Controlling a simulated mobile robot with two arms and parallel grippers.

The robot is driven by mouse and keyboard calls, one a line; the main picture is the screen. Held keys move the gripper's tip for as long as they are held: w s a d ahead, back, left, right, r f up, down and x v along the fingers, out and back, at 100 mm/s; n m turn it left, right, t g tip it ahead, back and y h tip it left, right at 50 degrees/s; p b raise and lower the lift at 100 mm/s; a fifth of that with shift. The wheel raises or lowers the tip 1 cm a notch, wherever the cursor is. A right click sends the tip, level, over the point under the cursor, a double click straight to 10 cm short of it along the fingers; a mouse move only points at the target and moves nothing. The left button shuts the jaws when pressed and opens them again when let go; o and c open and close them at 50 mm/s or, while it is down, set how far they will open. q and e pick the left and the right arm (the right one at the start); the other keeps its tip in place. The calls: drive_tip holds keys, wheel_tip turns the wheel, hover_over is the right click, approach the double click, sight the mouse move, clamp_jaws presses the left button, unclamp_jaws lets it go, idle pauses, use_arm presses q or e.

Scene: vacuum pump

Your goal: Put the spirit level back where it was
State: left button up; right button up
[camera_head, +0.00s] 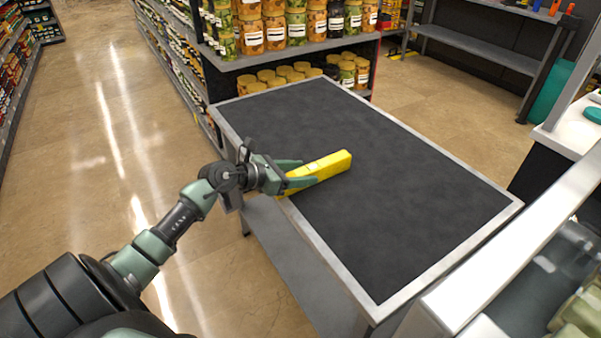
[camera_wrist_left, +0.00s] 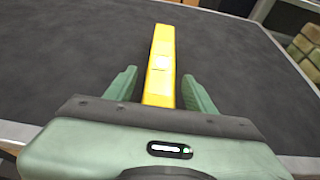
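The yellow spirit level (camera_head: 336,163) lies on the dark top of the table (camera_head: 400,200), near its left edge. Its near end reaches toward the metal rim and is partly hidden by my left gripper (camera_head: 309,171). In the left wrist view the spirit level (camera_wrist_left: 161,50) runs lengthwise between the two green fingers of the left gripper (camera_wrist_left: 160,73). A narrow gap shows on each side, so the gripper is open around the level. The level's near end is hidden behind the gripper body. My right gripper is in neither view.
The rest of the tabletop is bare, with a light metal rim (camera_head: 455,250). Shelves of jars (camera_head: 290,30) stand behind the table. A white-edged counter (camera_head: 500,270) is close at the right. Open floor (camera_head: 110,130) lies to the left.

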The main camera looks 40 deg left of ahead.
use_arm(q)
drive_tip(key=shift+r, duration=0.2)
drive_tip(key=p+v, duration=0.3)
drive_tip(key=v, duration=0.9)
drive_tip(key=shift+a, duration=0.1)
